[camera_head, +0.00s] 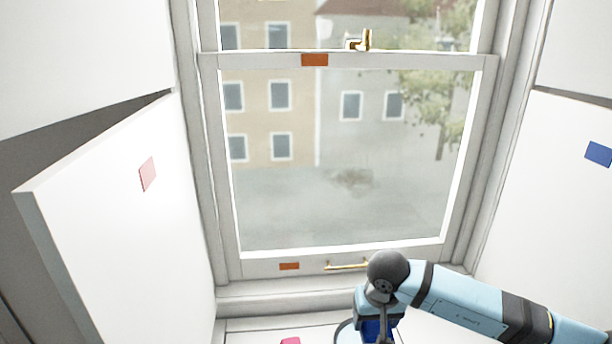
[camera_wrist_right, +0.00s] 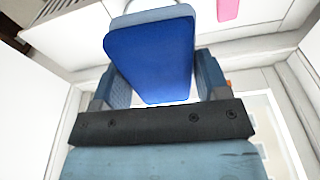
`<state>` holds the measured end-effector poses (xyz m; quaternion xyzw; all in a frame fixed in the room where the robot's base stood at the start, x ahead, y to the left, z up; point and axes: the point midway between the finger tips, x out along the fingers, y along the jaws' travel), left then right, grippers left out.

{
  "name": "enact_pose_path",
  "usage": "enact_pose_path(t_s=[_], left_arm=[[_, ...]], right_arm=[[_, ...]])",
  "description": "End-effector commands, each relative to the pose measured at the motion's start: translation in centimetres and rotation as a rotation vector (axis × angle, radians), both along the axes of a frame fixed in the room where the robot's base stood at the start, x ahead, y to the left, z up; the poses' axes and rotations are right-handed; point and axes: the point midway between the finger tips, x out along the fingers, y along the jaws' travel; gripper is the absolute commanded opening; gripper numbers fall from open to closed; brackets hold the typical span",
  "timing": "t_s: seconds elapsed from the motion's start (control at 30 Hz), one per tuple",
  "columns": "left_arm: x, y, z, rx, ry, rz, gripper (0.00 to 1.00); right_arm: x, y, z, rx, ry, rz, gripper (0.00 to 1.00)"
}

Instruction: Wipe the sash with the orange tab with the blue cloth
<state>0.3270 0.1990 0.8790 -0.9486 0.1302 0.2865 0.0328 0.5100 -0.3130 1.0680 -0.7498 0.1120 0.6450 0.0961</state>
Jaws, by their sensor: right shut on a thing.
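The window sash (camera_head: 345,261) with orange tabs fills the middle of the head view. One orange tab (camera_head: 314,60) is on its top rail, another (camera_head: 289,266) on its bottom rail. Its glass (camera_head: 300,210) has a greyish, hazy lower part and a darker smudge (camera_head: 352,178). My right gripper (camera_wrist_right: 163,78) is shut on the blue cloth (camera_wrist_right: 150,50), a thick pad-like piece between the two fingers in the right wrist view. In the head view the cloth (camera_head: 374,330) shows partly below my wrist, low and in front of the sill. My left gripper is out of view.
A brass handle (camera_head: 346,265) is on the bottom rail and a brass catch (camera_head: 359,41) on the top rail. A white shutter panel with a pink tab (camera_head: 148,174) stands angled at left. A blue tab (camera_head: 599,153) is on the right panel. A pink tab (camera_head: 290,341) lies below the sill.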

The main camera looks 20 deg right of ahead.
Motion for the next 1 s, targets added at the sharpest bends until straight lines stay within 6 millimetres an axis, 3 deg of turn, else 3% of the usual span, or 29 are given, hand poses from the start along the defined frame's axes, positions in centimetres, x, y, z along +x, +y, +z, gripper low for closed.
enact_pose_path(t_s=[0.47, 0.8, 1.0], left_arm=[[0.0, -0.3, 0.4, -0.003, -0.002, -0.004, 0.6], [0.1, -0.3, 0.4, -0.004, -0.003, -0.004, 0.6], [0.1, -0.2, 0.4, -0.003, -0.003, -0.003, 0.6]], right_arm=[[0.0, 0.3, 0.2, 0.001, -0.002, 0.01, 0.5], [-1.6, 6.0, 3.3, 0.003, -0.008, 0.242, 0.5], [-2.3, 7.1, 3.8, 0.001, 0.0, 0.297, 0.5]])
